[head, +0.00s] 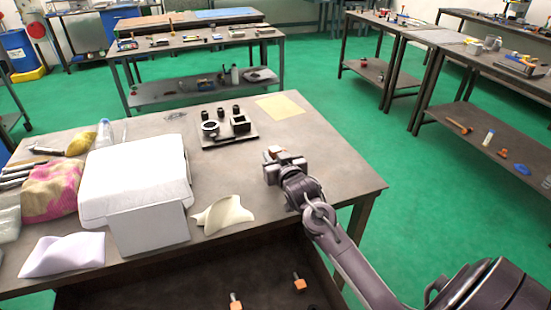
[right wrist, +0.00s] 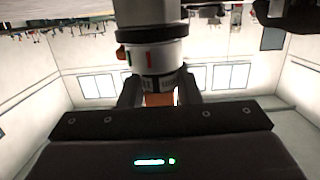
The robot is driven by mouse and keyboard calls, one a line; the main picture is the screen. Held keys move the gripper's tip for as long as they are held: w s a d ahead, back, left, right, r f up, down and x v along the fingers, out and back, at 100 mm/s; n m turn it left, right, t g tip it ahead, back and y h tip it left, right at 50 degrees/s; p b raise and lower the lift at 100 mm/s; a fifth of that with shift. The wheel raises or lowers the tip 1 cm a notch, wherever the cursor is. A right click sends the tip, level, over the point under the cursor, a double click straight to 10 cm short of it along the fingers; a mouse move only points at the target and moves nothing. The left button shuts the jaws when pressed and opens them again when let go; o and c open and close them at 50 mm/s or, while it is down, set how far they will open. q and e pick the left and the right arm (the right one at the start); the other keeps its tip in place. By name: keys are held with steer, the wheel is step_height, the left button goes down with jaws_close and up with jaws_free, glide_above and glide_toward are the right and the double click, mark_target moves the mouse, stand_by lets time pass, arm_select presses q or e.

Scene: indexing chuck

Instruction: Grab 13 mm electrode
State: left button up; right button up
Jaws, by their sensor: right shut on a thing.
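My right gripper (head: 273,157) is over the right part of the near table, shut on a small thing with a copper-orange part. In the right wrist view the orange part (right wrist: 160,99) sits between the two dark fingers, against a dark banded collar with small print. Beyond the collar is a pale cylinder (right wrist: 150,52) with red and green marks. It looks like an electrode; I cannot read its size. Two other copper-coloured electrodes are low under the front table edge, one at the left (head: 235,301) and one at the right (head: 298,283). My left gripper is not in view.
A dark plate (head: 225,143) carrying a ring chuck (head: 210,128) and black blocks stands at the table's back middle. A yellow sheet (head: 279,107) lies beside it. A white box (head: 140,185), cloths and a cream curved piece (head: 222,214) fill the left and front. The table's right side is clear.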

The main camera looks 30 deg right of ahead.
mark_target(275, 148)
step_height(275, 148, up, 20)
steer(key=b, duration=0.1)
steer(key=shift+f, duration=0.1)
step_height(275, 148, down, 16)
steer(key=shift+f+p, duration=0.15)
steer(key=shift+p, duration=0.25)
step_height(275, 148, down, 3)
steer(key=shift+f+p, duration=0.15)
steer(key=shift+p, duration=0.45)
steer(key=o, duration=1)
